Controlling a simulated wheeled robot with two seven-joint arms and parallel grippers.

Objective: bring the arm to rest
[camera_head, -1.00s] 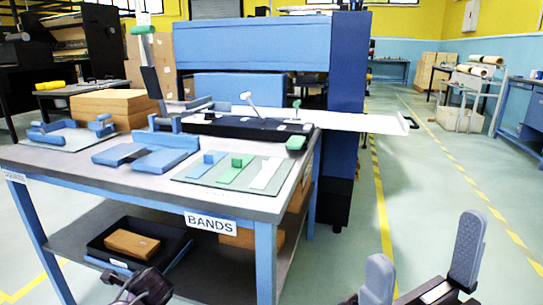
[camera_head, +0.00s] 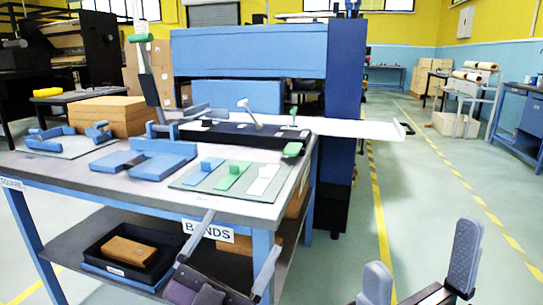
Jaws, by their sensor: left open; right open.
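My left gripper (camera_head: 241,233) is in front of the bench's front edge, low in the head view. Its two thin fingers are spread apart with nothing between them, and one finger covers part of the BANDS label (camera_head: 221,234). My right gripper (camera_head: 421,248) is at the bottom right, over the open floor. Its two grey-blue pads are wide apart and empty, and it is clear of the bench. The lower part of both arms is cut off by the picture's bottom edge.
The bench (camera_head: 60,172) holds a mat (camera_head: 184,183) with blue, green and white pieces, a blue fixture (camera_head: 160,163) and cardboard (camera_head: 108,117). A black tray (camera_head: 92,251) with a brown block (camera_head: 131,250) is on its lower shelf.

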